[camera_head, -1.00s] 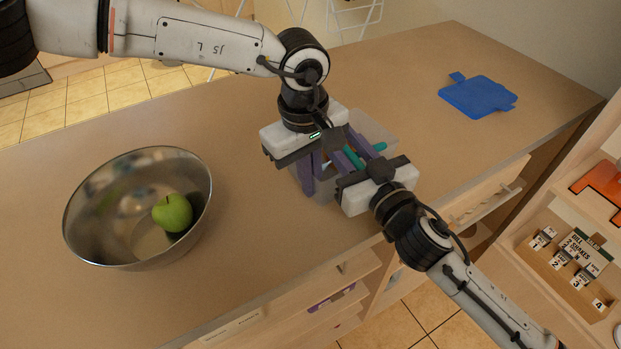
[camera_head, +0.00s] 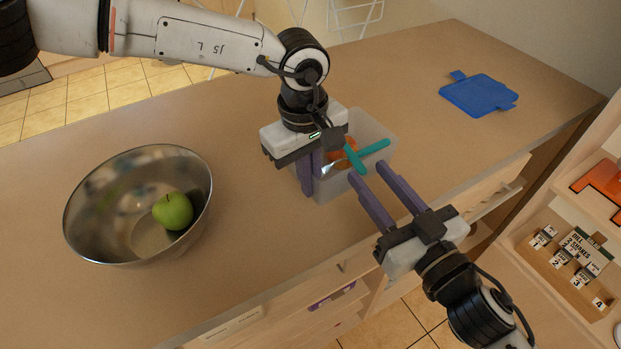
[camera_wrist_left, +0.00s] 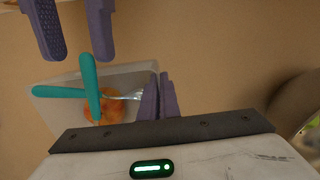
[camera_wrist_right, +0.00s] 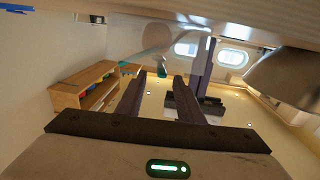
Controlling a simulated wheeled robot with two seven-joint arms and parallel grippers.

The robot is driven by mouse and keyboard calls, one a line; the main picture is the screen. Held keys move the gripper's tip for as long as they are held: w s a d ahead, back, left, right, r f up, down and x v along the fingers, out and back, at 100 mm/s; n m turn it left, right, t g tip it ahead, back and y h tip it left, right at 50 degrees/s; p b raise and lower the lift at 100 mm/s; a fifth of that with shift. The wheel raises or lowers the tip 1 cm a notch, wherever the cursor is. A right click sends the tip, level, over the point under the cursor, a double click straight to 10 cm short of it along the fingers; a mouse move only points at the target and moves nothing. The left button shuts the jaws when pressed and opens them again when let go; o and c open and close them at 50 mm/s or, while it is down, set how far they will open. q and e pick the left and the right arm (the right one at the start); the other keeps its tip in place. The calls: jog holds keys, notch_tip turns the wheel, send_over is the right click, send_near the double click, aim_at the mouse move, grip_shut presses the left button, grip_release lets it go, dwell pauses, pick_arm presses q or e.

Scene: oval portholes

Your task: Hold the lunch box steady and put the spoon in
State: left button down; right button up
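The lunch box (camera_head: 378,126) is a translucent tub on the counter, also in the left wrist view (camera_wrist_left: 62,78). Two teal-handled utensils lie crossed in it: one handle (camera_head: 374,148) sticks out over the rim, the other (camera_head: 354,160) points toward my right gripper. A metal utensil head (camera_head: 334,167) shows, but I cannot tell which is the spoon. Orange food (camera_head: 343,146) lies inside. My left gripper (camera_head: 311,185) has its fingers close together on the box's near-left wall; it also shows in the left wrist view (camera_wrist_left: 159,88). My right gripper (camera_head: 365,169) is open and empty beside the box.
A metal bowl (camera_head: 95,227) with a green apple (camera_head: 172,212) stands on the left of the counter. A blue lid-like panel (camera_head: 478,95) lies at the back right. The counter (camera_head: 250,180) between bowl and box is clear. Drawers lie below the front edge.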

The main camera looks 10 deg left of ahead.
pick_arm(q)
jog(key=shift+a+f, duration=0.1)
jog(key=shift+a, duration=0.05)
jog(key=shift+w, duration=0.1)
jog(key=c, duration=1.9)
grip_release()
jog(key=shift+c, duration=0.2)
notch_tip(320, 180, up, 12)
jog(key=shift+s+a, duration=0.2)
jog(key=shift+s, duration=0.1)
